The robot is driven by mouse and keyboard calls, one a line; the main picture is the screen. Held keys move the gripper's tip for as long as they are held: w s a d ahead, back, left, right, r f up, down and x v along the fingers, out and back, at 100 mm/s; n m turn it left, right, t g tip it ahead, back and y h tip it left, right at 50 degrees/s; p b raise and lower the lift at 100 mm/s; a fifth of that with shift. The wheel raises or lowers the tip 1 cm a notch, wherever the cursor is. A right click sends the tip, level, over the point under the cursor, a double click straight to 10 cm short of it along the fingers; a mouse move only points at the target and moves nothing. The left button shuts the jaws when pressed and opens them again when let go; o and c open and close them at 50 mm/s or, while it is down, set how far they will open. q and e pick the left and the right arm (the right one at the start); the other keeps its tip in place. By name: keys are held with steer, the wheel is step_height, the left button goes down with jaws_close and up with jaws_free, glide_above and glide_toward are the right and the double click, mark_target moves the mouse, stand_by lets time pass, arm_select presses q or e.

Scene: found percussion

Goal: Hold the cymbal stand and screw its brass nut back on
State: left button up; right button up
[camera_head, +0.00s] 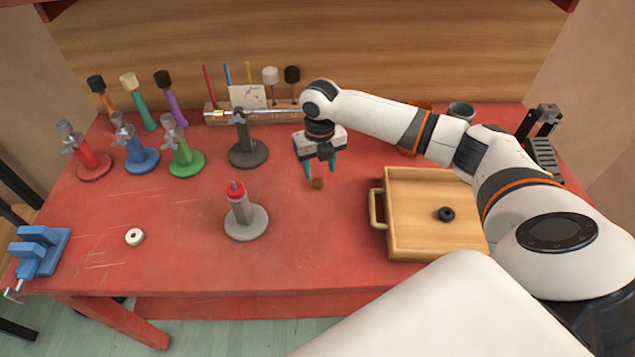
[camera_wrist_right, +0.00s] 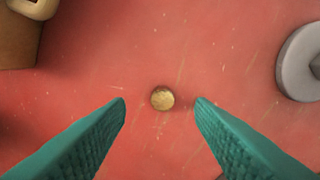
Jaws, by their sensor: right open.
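The small round brass nut (camera_head: 318,183) lies on the red table, and it shows in the right wrist view (camera_wrist_right: 163,99). My right gripper (camera_head: 320,170) is open above it, with green fingertips (camera_wrist_right: 161,101) on either side of the nut in the wrist view and nothing held. A short grey stand with a red top piece and a thin tip (camera_head: 245,222), which looks like the cymbal stand, stands upright to the left of the nut. Part of its round base (camera_wrist_right: 296,68) shows at the right of the wrist view. My left gripper is in neither view.
A wooden tray (camera_head: 392,240) with a black ring (camera_head: 445,214) lies right of the nut. A dark-based stand (camera_head: 247,155) is behind. Red, blue and green stands (camera_head: 185,163) are at left. A white ring (camera_head: 134,237) and blue vise (camera_head: 40,252) are front left.

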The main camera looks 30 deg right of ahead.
mark_target(318, 182)
steer(key=f+p, duration=0.1)
steer(key=f, duration=0.4)
steer(key=shift+w, duration=0.2)
jaws_close()
step_height(318, 182, up, 10)
steer(key=b, duration=0.1)
stand_by(0.5)
